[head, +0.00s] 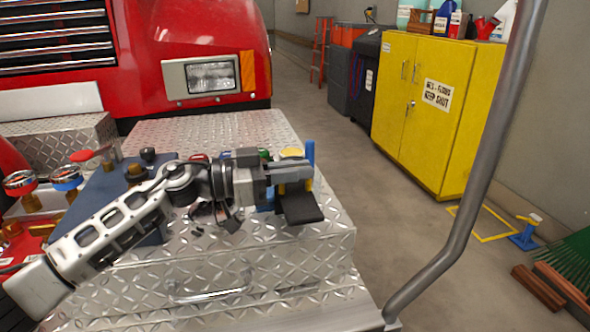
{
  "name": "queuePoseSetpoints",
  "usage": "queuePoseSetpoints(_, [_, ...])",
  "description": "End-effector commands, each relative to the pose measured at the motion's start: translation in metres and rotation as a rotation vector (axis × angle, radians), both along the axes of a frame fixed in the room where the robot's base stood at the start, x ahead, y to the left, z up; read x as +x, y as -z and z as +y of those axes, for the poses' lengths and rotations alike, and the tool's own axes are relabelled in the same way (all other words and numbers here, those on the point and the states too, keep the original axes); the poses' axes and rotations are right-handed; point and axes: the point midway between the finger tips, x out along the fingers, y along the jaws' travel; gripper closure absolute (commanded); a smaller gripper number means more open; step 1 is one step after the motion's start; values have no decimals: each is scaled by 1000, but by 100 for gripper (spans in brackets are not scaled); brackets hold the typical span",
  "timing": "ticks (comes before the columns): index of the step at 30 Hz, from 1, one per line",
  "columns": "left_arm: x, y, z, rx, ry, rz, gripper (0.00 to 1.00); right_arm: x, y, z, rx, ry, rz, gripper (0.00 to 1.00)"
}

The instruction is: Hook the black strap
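My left gripper (290,172) reaches in from the left over the diamond-plate bumper (322,240) of a red truck. Its fingers point right, beside a small blue post (310,152). A flat black piece (300,206), which looks like the black strap, shows just below the fingers, over the bumper top. The gripper hides part of it, and I cannot tell whether the fingers hold it or are apart from it. No hook can be made out clearly. My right gripper is not in view.
Yellow (292,152), green and red parts sit just behind the gripper. Gauges and brass fittings (66,178) stand on the left. A grey bent rail (470,215) rises on the right. A yellow cabinet (422,110) stands beyond open floor.

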Motion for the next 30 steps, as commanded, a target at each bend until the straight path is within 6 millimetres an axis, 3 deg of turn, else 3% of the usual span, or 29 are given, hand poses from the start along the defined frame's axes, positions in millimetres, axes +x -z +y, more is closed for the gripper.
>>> queuePoseSetpoints(13, [-20,8,-6,45,5,-133,100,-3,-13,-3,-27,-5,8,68])
queuePoseSetpoints(22, [-45,29,-14,113,6,-346,100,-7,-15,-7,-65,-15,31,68])
queuePoseSetpoints(30, [-59,47,-19,114,6,-345,100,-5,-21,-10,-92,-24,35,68])
